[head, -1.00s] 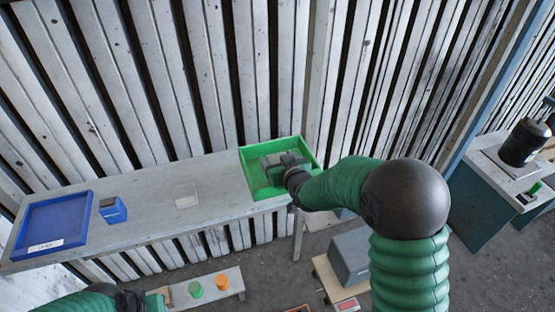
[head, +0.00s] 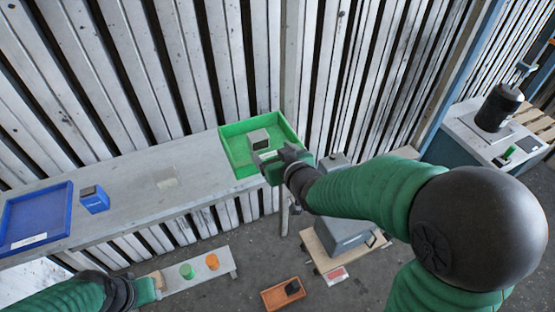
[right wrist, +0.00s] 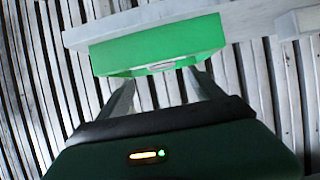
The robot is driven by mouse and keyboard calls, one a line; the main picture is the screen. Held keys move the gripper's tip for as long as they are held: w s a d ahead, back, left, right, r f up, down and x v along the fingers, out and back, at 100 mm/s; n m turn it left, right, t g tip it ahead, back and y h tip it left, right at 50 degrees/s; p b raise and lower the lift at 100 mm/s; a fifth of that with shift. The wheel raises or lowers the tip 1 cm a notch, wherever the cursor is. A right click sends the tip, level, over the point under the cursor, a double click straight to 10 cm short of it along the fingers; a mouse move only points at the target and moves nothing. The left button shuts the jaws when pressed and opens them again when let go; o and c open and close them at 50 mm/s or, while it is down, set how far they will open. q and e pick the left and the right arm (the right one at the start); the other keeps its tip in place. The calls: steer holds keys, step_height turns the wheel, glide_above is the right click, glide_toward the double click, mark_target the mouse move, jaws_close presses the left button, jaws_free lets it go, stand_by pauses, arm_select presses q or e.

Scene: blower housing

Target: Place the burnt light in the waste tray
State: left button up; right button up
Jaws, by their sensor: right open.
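A green open tray (head: 232,158) sits at the right end of the long grey bench, and it also shows in the right wrist view (right wrist: 158,45). A small grey block-shaped piece (head: 258,139) lies inside it; it may be the burnt light, but I cannot tell for sure. My right gripper (head: 268,166) is at the tray's front right edge, open, with nothing seen between its fingers. In the right wrist view its spread fingers (right wrist: 162,92) point at the tray's front. My left gripper (head: 153,289) is low at the left, its jaws too small to read.
A blue tray (head: 66,218) and a blue block-shaped item (head: 94,199) are on the bench's left. A low bench holds a green cup (head: 187,271) and an orange cup (head: 212,262). An orange tray (head: 270,303) and a grey box (head: 340,236) stand below.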

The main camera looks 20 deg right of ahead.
steer(key=s+f+g, duration=0.5)
steer(key=s+f, duration=0.1)
steer(key=s, duration=0.4)
steer(key=s+f+g, duration=0.5)
steer(key=s+f, duration=0.2)
steer(key=s, duration=0.3)
